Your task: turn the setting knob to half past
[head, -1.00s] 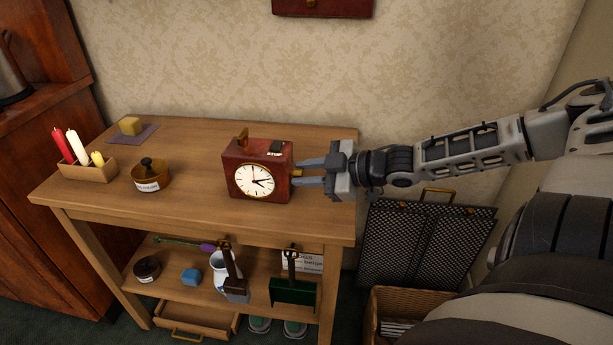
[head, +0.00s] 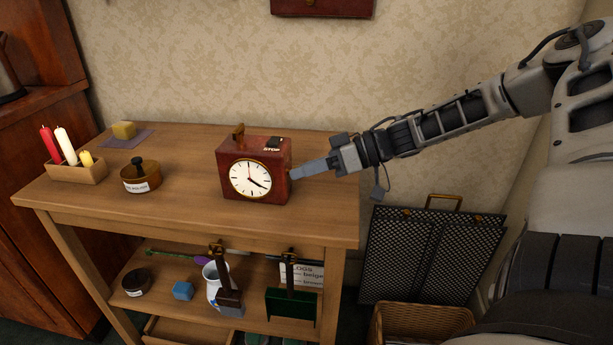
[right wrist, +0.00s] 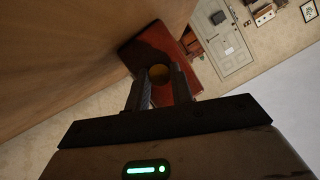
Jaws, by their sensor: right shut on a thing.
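A dark red box clock (head: 227,187) stands on the wooden table. Its white dial (head: 243,178) faces me, with dark hands toward the right and lower right; the exact reading is too small to tell. The round brass setting knob (right wrist: 159,74) is on the clock's right side; it shows in the right wrist view and is hidden by the fingers in the head view. My right gripper (head: 297,174) comes in from the right and is shut on the knob, one finger on each side. It also shows in the right wrist view (right wrist: 160,86). My left gripper is not in view.
A STOP button (head: 273,143) and a brass piece (head: 238,131) are on the clock's top. A black mesh screen (head: 430,255) stands right of the table.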

